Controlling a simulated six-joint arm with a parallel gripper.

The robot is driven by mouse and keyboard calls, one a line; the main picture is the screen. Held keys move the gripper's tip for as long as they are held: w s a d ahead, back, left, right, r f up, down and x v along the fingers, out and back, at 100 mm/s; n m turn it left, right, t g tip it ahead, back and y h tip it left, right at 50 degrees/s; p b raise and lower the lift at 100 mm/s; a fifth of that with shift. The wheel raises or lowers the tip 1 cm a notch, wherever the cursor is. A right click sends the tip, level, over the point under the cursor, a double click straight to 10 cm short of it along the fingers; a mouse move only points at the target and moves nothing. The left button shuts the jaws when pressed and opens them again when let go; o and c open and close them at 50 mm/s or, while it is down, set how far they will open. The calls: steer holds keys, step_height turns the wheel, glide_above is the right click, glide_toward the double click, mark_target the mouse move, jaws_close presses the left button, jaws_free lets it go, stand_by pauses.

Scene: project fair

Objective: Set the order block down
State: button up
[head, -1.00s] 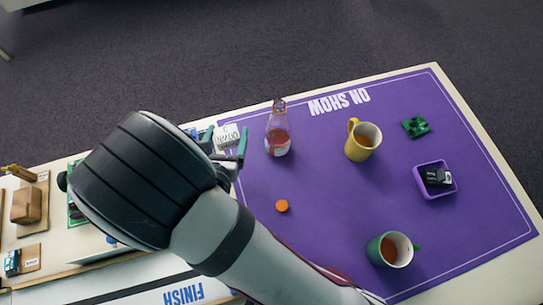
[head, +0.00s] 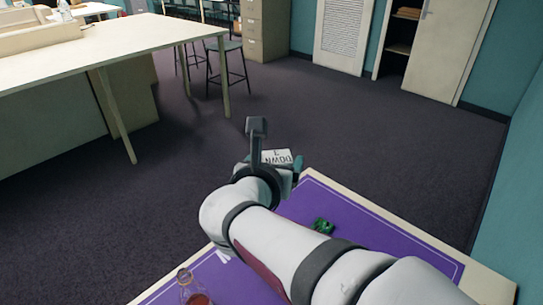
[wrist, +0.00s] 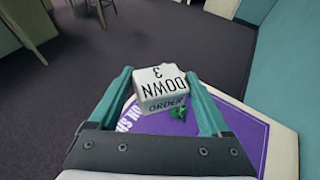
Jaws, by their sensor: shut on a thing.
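The order block (head: 277,158) is white, with "DOWN" and "3" in black on one face. In the wrist view the block (wrist: 161,86) also shows "ORDER" on its lower side. My gripper (head: 271,166) is shut on the block, with a teal finger at each side, also clear in the wrist view (wrist: 163,100). The block is held up in the air and appears tilted. In the head view it shows against the dark floor, just past the far edge of the purple mat (head: 375,236). My arm hides much of the mat.
A glass bottle (head: 193,292) stands at the bottom left, partly cut off. Bare mat shows at the right. Another table (head: 110,45) stands at the upper left.

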steer(key=s+d+r, duration=0.2)
steer(key=d+r, duration=0.3)
steer(key=d, duration=0.3)
steer(key=s+a+f+m+h, duration=0.1)
steer(key=a+f, duration=0.2)
steer(key=f, duration=0.3)
steer(key=s+a+f+m+g+h, duration=0.1)
steer(key=a+f, duration=0.2)
steer(key=f, duration=0.3)
steer(key=s+a+f+m+h, duration=0.1)
steer(key=s+a+f, duration=0.15)
steer(key=f, duration=0.45)
steer(key=s+f+m+g+h, duration=0.1)
steer(key=s+f, duration=0.3)
steer(key=f, duration=0.3)
steer(key=s+f+m+h, duration=0.1)
steer(key=s+f, duration=0.3)
steer(key=f, duration=0.3)
steer(key=s+f+m+g+h, duration=0.1)
steer(key=s+f, duration=0.3)
steer(key=f, duration=0.3)
steer(key=shift+s+d+f+g, duration=0.1)
steer(key=shift+s+d+g, duration=0.1)
steer(key=shift+d+g, duration=0.15)
steer(key=o, duration=1.2)
